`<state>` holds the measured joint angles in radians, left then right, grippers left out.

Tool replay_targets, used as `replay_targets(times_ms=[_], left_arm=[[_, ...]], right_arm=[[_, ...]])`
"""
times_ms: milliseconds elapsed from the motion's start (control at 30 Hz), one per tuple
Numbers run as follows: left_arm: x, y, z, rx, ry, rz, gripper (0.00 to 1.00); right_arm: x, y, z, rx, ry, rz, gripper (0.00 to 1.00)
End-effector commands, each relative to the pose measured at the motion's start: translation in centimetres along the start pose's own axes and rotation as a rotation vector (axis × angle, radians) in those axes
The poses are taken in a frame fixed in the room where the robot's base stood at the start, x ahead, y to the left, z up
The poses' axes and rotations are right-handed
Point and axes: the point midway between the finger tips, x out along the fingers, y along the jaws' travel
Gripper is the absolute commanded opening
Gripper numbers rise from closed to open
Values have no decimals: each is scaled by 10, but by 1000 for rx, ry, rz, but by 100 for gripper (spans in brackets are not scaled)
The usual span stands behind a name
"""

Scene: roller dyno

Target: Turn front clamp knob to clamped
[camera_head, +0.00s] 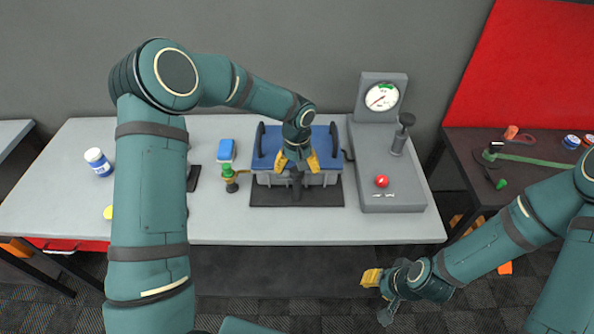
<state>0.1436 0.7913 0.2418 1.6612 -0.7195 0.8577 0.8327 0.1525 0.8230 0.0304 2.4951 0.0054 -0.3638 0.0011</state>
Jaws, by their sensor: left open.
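A blue-topped grey unit (264,163) with black upright handles at its sides sits on a dark mat (297,198). A dark knob-like part (297,184) stands at the middle of its front, and I take it for the front clamp knob. Its set position cannot be read. My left gripper (297,164) points down over the unit with its yellow fingertips spread, just above and around the top of this part. Contact cannot be told, and the gripper hides the unit's middle. My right gripper (376,294) hangs off the table's front edge, apart from the unit.
A grey gauge console (405,155) with a dial (382,96), red button (382,181) and black-topped post (402,135) stands right of the unit. A green and brass valve (230,178) and blue block (226,150) are left. The white-blue jar (98,161) is far left. The table front is clear.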

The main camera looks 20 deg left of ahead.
Motion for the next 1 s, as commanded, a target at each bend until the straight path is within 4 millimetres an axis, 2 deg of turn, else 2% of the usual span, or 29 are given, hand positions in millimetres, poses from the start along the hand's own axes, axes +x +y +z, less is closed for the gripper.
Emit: replay_targets(times_ms=[200,500,667,700,1000], left_arm=[[15,0,0,0,0,1,75],[16,0,0,0,1,1,75],[16,0,0,0,1,1,19],[16,0,0,0,1,1,5],[16,0,0,19,1,1,5]], right_arm=[[0,0,0,0,0,0,34],[0,0,0,0,0,0,34],[0,0,0,0,0,0,34],[0,0,0,0,0,0,34],[1,0,0,0,0,0,34]])
